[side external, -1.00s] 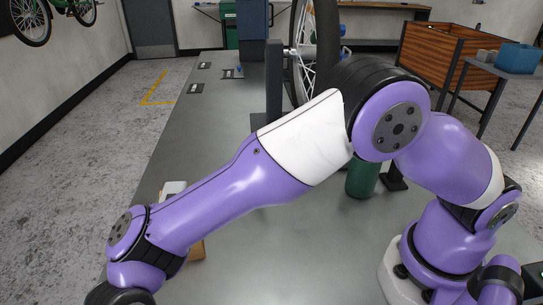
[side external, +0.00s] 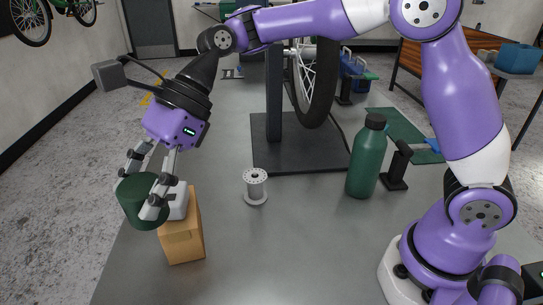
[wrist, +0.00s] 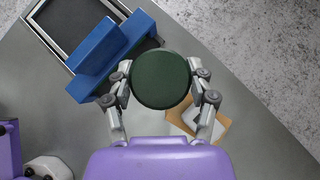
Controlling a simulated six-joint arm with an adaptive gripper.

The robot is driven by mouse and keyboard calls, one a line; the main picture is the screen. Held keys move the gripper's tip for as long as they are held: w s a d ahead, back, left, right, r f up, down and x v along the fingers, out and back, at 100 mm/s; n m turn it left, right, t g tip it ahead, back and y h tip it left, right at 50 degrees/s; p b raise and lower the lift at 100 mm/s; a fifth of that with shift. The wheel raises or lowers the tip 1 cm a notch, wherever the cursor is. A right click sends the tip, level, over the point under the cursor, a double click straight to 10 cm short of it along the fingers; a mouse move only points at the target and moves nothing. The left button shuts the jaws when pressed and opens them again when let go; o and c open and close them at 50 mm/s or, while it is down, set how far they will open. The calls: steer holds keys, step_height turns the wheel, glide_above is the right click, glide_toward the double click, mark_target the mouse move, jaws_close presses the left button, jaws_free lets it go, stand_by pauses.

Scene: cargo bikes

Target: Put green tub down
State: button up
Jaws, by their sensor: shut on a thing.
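The green tub (side external: 140,212) is a short, dark green round container, held near the table's left edge. My gripper (side external: 142,192) points down with its two fingers shut on opposite sides of the tub. In the wrist view the tub (wrist: 161,80) shows as a dark green disc between the fingertips (wrist: 161,88). The tub is left of a cardboard box (side external: 182,242) and looks raised off the table. I cannot tell whether it touches the box.
A white object (side external: 179,203) sits on the box. A grey spool (side external: 255,187) and green bottle (side external: 367,160) stand to the right on the grey table (side external: 270,255). A bike wheel stand (side external: 290,158) is behind. A blue object (wrist: 108,60) shows in the wrist view.

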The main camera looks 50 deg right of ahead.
steer(key=w+d+m+t, duration=0.2)
steer(key=d+m+t, duration=0.15)
steer(key=d, duration=1.15)
steer(key=w+a+f+m+t+h, duration=0.2)
steer(key=w+f+m+t+h, duration=0.3)
steer(key=w+m, duration=0.45)
steer(key=shift+m+h, duration=0.3)
steer(key=shift+m, duration=0.1)
steer(key=w+d+f, duration=0.2)
steer(key=d, duration=0.1)
steer(key=w+d+f, duration=0.2)
steer(key=d+f, duration=0.1)
steer(key=d, duration=0.1)
steer(key=w+d+f, duration=0.2)
steer(key=d, duration=0.1)
steer(key=shift+d+f, duration=0.15)
steer(key=shift+d, duration=0.05)
steer(key=shift+w+f, duration=0.1)
steer(key=shift+f, duration=1.95)
steer(key=shift+f, duration=0.1)
steer(key=o, duration=1.3)
